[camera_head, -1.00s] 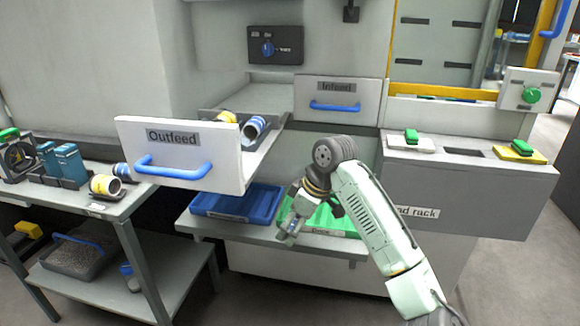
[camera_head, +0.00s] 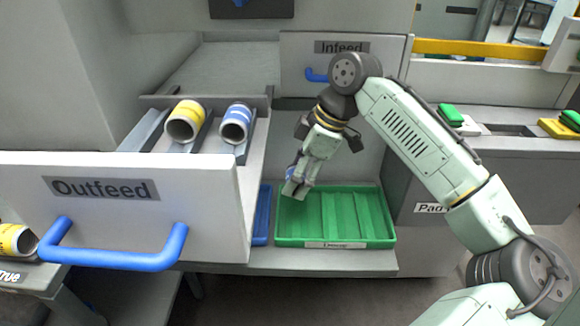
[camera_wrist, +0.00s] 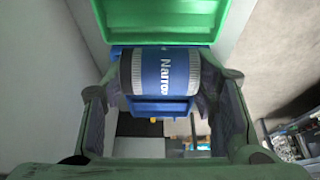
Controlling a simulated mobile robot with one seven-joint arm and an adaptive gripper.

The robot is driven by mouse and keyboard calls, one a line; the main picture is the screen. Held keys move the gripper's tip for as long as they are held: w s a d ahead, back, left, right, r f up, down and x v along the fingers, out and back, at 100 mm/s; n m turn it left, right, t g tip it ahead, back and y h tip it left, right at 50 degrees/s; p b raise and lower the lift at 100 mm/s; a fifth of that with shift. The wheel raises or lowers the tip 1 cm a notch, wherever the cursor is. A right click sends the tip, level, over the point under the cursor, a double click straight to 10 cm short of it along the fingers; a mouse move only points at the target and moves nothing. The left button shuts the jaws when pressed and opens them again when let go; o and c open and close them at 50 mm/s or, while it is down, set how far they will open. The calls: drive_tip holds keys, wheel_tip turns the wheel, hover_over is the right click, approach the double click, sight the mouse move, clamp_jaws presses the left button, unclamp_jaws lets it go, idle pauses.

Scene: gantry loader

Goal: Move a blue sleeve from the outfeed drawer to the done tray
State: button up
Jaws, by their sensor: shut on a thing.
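My gripper (camera_head: 297,187) is shut on a blue sleeve (camera_wrist: 165,72), gripped across its width between the fingers. In the head view, only a little blue of it shows beside the fingers. My gripper is at the left end of the green done tray (camera_head: 384,240), seemingly above it; the exact height is unclear. The tray looks empty. The outfeed drawer (camera_head: 205,225) is pulled open. It holds a yellow-banded sleeve (camera_head: 190,113) and another blue-banded sleeve (camera_head: 237,121), both lying tilted in a grey holder. The tray's green edge (camera_wrist: 165,20) shows in the wrist view.
A blue tray (camera_head: 262,215) stands left of the done tray, partly hidden by the drawer front. The infeed drawer (camera_head: 355,72) is shut behind my arm. A yellow-banded sleeve (camera_head: 14,240) lies on the side table at far left. The pad rack (camera_head: 430,208) stands to the right.

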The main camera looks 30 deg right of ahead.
drive_tip(key=shift+s+f+b, duration=0.15)
drive_tip(key=shift+f+b, duration=0.5)
drive_tip(key=shift+f, duration=0.05)
wheel_tip(320, 180, down, 4)
drive_tip(key=b, duration=0.4)
drive_tip(key=shift+f, duration=1.55)
drive_tip(key=o, duration=1.4)
drive_tip(key=v, duration=1.2)
